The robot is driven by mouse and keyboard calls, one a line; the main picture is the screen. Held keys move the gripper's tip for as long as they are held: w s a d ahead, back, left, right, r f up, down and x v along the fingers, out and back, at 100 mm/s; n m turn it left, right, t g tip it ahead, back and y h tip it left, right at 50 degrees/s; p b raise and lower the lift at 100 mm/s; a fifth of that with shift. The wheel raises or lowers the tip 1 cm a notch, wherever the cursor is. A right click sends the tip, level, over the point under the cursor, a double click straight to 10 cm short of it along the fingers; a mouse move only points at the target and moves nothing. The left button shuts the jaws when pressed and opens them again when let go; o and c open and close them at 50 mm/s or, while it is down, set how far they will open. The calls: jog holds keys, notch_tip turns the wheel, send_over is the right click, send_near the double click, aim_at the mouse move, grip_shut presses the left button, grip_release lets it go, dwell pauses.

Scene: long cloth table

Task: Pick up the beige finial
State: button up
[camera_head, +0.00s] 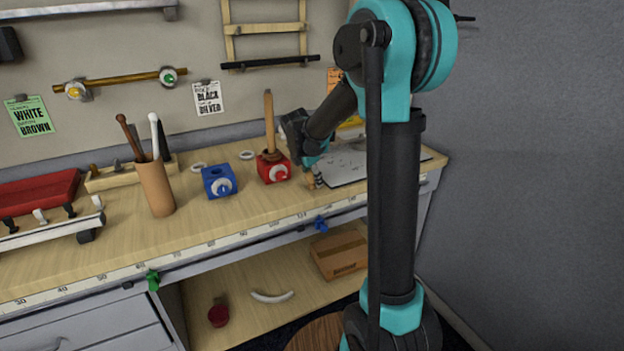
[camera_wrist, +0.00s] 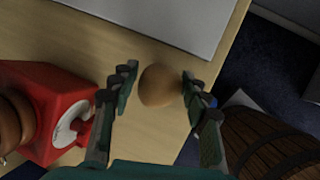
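The beige finial (camera_wrist: 160,85) is a round tan knob seen from above in the wrist view, over the wooden bench top near its front edge. My gripper (camera_wrist: 158,74) is open, with one finger to the left of the finial and one to the right. A gap shows on the left; on the right the finger is very close, and I cannot tell if it touches. In the head view my gripper (camera_head: 316,178) is low over the bench, and the finial (camera_head: 309,185) is partly hidden by it.
A red block (camera_head: 273,170) with an upright wooden rod stands just left of my gripper, and a blue block (camera_head: 218,183) is farther left. A grey sheet (camera_head: 350,166) lies behind and to the right. A barrel (camera_wrist: 275,140) stands below the bench edge.

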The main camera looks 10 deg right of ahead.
jog(key=c, duration=0.7)
jog(key=shift+r, duration=0.15)
